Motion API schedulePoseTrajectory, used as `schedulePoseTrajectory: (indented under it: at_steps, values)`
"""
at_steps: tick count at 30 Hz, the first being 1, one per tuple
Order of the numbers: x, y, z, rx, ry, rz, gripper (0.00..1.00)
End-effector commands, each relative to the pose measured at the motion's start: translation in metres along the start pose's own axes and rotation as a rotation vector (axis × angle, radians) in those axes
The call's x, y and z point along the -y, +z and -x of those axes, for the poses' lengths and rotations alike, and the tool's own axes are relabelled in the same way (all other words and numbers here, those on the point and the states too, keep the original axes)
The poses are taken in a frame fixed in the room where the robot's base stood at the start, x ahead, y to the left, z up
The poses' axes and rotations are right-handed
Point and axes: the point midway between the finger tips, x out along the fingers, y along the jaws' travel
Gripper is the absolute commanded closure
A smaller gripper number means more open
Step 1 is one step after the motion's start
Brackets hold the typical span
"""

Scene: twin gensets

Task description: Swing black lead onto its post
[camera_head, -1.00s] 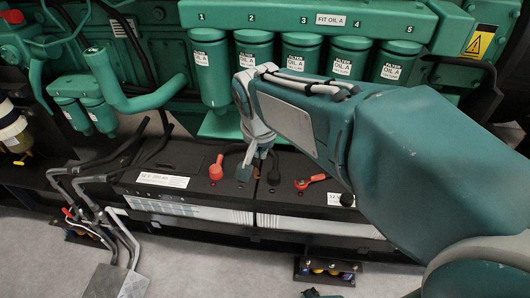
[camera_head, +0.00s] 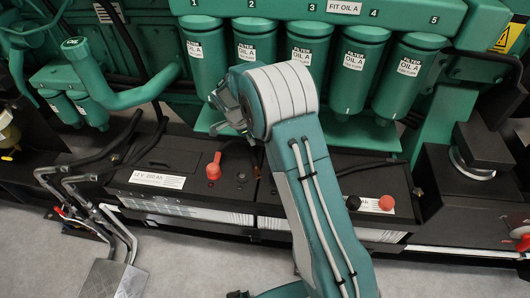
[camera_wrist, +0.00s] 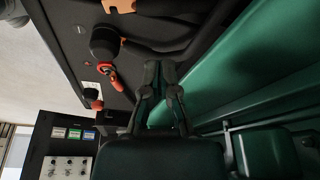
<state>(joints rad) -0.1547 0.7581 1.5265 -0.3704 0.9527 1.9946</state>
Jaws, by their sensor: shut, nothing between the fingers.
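In the wrist view a black rounded boot (camera_wrist: 105,42) with a dark cable lies on the dark battery top, left of my gripper (camera_wrist: 160,66). An orange-red ring and a red handle (camera_wrist: 115,80) sit just below it. I cannot tell whether the boot is seated on a post. My gripper's fingers are together and empty, apart from the boot. In the head view my gripper (camera_head: 224,122) is above the back of the batteries, partly hidden by my wrist. The left battery (camera_head: 170,160) has an upright red cap (camera_head: 214,165). My arm hides the middle battery tops.
The right battery bears a black cap (camera_head: 353,202) and a red cap (camera_head: 386,202). Green oil filters (camera_head: 254,43) hang close behind my wrist.

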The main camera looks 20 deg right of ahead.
Motion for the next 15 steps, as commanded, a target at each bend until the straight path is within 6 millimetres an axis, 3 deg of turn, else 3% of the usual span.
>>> schedulePoseTrajectory:
  at_steps: [8, 15]
  values:
    - [0.002, 0.003, -0.025, -0.007, 0.007, -0.024, 1.00]
    - [0.001, 0.003, -0.070, -0.006, 0.009, -0.023, 1.00]
